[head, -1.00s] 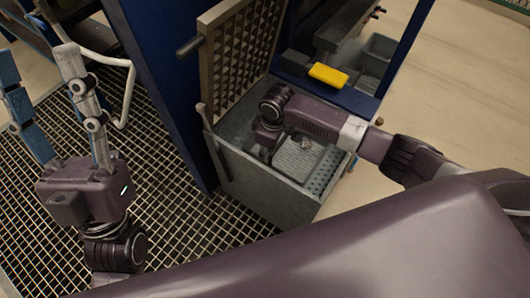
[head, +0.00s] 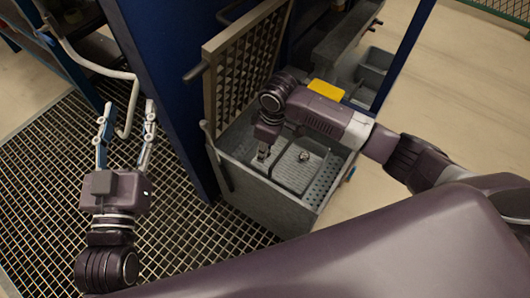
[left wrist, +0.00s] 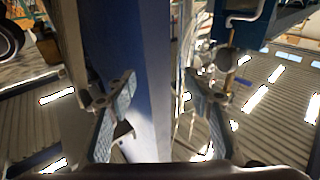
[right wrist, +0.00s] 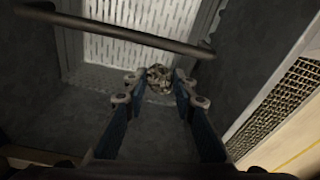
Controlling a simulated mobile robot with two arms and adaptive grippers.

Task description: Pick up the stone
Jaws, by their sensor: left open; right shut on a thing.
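The stone (right wrist: 160,78) is a rough, mottled brown-grey lump between the fingertips of my right gripper (right wrist: 156,86) in the right wrist view. The fingers are shut on it from both sides. In the head view, my right gripper (head: 263,152) points down inside the grey basin (head: 262,197), and I cannot make out the stone there. My left gripper (head: 126,112) is open and empty above the floor grating, left of the blue post. Its spread fingers also show in the left wrist view (left wrist: 162,90).
A lattice panel (head: 240,72) with a bar handle stands upright at the basin's back left. The blue post (head: 165,90) rises between my arms. A yellow block (head: 326,90) lies behind my right arm. Open floor (head: 440,100) is at the right.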

